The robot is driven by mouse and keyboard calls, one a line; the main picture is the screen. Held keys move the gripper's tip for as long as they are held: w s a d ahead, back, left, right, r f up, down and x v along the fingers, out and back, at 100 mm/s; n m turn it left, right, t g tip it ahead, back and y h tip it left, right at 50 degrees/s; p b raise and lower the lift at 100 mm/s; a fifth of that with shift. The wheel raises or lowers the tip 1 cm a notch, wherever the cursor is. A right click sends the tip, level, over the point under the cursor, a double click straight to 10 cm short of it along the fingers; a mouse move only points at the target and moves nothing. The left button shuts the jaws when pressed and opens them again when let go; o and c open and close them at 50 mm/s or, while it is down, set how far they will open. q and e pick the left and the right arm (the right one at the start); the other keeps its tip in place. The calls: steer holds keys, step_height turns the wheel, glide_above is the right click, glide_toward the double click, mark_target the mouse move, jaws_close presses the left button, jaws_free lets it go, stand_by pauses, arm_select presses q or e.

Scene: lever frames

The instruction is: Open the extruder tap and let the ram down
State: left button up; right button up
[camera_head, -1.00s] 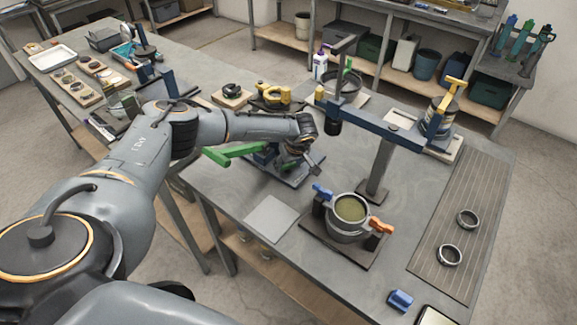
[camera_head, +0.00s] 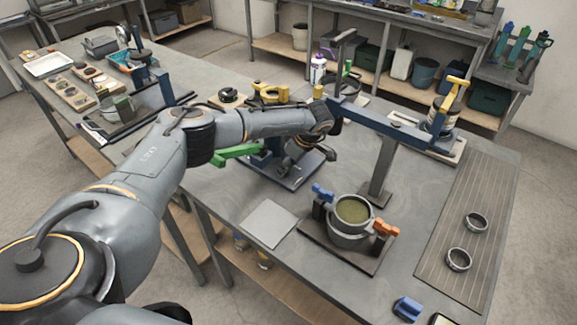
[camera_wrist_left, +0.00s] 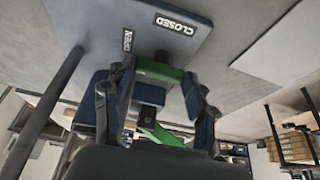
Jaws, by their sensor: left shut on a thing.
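My left gripper (camera_head: 291,160) reaches down over a blue plate (camera_head: 308,170) on the near table. In the left wrist view its two fingers (camera_wrist_left: 160,84) are shut on a green bar (camera_wrist_left: 158,69), which I take to be the tap handle. The blue plate (camera_wrist_left: 185,45) there carries the labels OPEN and CLOSED; the bar lies nearer OPEN. A green lever (camera_head: 236,154) sticks out to the left from under my arm in the head view. My arm hides most of the extruder, and I cannot make out the ram. My right gripper is out of view.
A blue beam (camera_head: 385,118) on a post crosses just right of my wrist. A pot of green stuff (camera_head: 352,210) with blue and orange clips stands in front. A grey square sheet (camera_head: 269,223) lies left of it. Two rings (camera_head: 458,259) lie on the slatted strip at right.

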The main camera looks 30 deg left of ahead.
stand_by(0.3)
arm_select(q)
steer(key=o, duration=1.2)
steer(key=shift+c, duration=0.2)
steer(key=shift+r, duration=0.15)
steer(key=v, duration=1.1)
steer(key=shift+d+r, duration=0.15)
steer(key=shift+r, duration=0.2)
steer(key=shift+w, duration=0.1)
